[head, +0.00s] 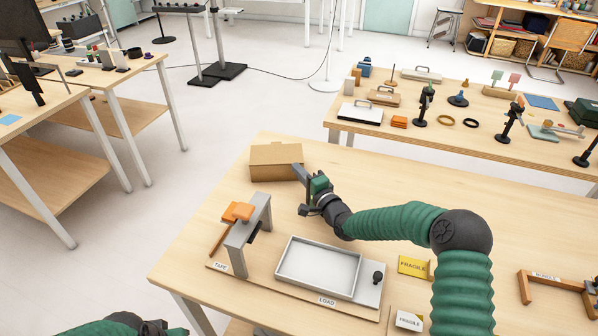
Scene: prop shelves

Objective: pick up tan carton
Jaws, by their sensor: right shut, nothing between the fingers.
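The tan carton (276,162) is a closed cardboard box near the back left edge of the near table. It sits upright with its top and front side showing. My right gripper (306,188) is just to the right of and in front of the carton's near right corner. It is shut and empty. Whether it touches the carton I cannot tell. My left gripper (152,327) shows only partly at the bottom left edge, far from the carton, and its fingers cannot be made out.
A grey tape stand (247,232) with an orange part stands left of a shallow grey tray (319,266). Yellow (414,267) and white (409,320) FRAGILE cards lie to the right. A wooden frame (556,288) is at the far right. The tabletop left of the carton is narrow.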

